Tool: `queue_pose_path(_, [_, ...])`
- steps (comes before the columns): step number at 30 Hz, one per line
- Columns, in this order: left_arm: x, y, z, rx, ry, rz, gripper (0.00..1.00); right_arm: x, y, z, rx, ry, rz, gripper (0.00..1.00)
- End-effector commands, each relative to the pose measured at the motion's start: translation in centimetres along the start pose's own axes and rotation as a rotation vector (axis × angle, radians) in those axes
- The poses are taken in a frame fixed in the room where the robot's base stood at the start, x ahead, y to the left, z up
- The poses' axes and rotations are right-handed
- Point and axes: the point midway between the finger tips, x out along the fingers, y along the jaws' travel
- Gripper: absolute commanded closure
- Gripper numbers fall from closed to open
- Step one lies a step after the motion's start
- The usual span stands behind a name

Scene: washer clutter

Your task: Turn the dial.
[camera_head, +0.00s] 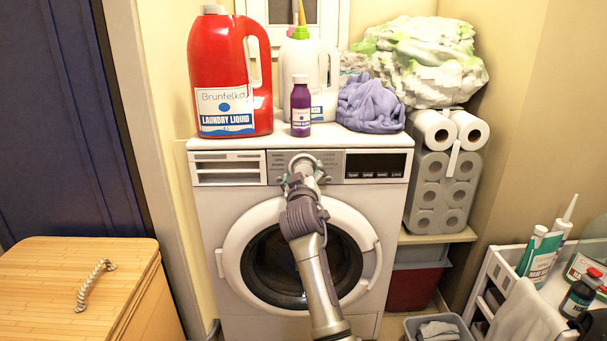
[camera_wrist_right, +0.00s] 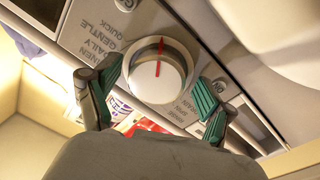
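The white dial (camera_wrist_right: 157,88) with a red line across it fills the middle of the right wrist view, on the grey washer panel. In the head view the dial (camera_head: 304,161) is near the middle of the panel, partly hidden by my gripper. My right gripper (camera_wrist_right: 158,88) has its green-padded fingers spread, one on each side of the dial. A small gap seems to show beside each finger; I cannot tell surely whether either touches. The right gripper also shows in the head view (camera_head: 303,176), in front of the panel. My left gripper is not in view.
The washer (camera_head: 210,220) has a round door below the panel. On its top stand a red laundry jug (camera_head: 230,70), a white bottle (camera_head: 325,75), a purple bottle (camera_head: 300,105) and a purple cloth (camera_head: 370,105). A wooden hamper (camera_head: 60,270) is at left, a white cart (camera_head: 500,270) at right.

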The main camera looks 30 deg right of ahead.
Motion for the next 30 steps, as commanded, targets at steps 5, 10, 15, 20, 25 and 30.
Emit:
queue_pose_path(5, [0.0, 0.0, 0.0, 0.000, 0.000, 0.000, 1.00, 0.0, 0.1, -0.1, 0.000, 0.003, 0.001, 0.17])
queue_pose_path(10, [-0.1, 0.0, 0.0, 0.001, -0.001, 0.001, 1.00, -0.7, 0.1, -0.1, 0.000, 0.003, 0.001, 0.17])
queue_pose_path(15, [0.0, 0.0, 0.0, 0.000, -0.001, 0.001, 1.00, -3.6, 0.0, -0.1, 0.002, 0.003, 0.000, 0.17])
queue_pose_path(20, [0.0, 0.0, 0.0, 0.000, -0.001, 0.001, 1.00, -7.2, 0.0, 0.0, 0.003, 0.003, -0.001, 0.17])
queue_pose_path(25, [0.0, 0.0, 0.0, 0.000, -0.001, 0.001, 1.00, -10.2, 0.0, 0.0, 0.001, 0.002, 0.000, 0.17])
queue_pose_path(30, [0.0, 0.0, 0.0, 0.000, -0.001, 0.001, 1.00, -11.8, 0.0, -0.1, 0.001, 0.002, 0.000, 0.17])
